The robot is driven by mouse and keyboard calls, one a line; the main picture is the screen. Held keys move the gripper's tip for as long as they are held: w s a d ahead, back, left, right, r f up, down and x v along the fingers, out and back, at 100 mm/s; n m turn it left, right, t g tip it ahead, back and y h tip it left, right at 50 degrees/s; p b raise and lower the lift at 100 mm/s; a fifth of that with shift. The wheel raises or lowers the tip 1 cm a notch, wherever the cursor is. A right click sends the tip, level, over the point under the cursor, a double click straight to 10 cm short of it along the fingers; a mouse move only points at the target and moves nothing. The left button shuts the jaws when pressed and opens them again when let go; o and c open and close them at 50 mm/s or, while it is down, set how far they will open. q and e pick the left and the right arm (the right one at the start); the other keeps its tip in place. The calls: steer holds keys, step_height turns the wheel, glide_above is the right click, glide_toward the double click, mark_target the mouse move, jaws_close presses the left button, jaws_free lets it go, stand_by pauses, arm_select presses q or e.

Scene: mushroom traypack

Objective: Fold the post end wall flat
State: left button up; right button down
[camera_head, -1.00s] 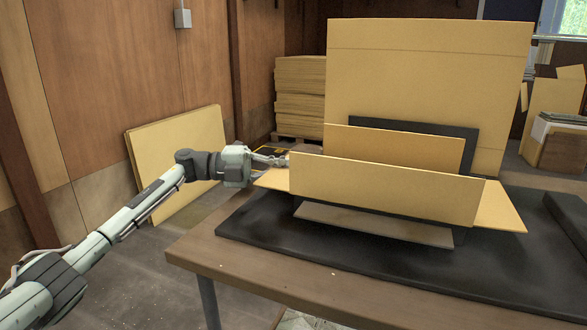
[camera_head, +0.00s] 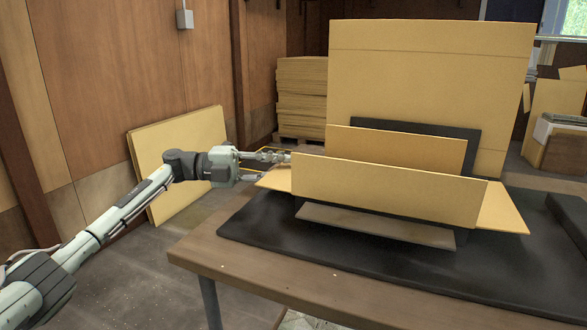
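The tan cardboard tray stands at the table's middle. Its long front wall (camera_head: 390,180) and long back wall (camera_head: 395,148) stand up. The left end flap (camera_head: 274,180) and right end flap (camera_head: 502,212) spread outward; I cannot tell which the task calls the post end wall. My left gripper (camera_head: 276,166) is at the tray's left end, beside the left flap and the front wall's left edge. Its fingers look apart, with nothing seen between them. I cannot tell whether it touches the cardboard. The tray's inside is hidden by the front wall. My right gripper is out of view.
A black mat (camera_head: 270,225) covers much of the wooden table (camera_head: 230,255). A dark upright panel (camera_head: 472,140) and a tall cardboard sheet (camera_head: 430,80) stand behind the tray. Flat sheets lean left (camera_head: 180,150). The table's front left is clear.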

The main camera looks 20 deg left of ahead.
arm_select(q)
steer(key=v, duration=0.9)
steer(key=shift+f, duration=0.15)
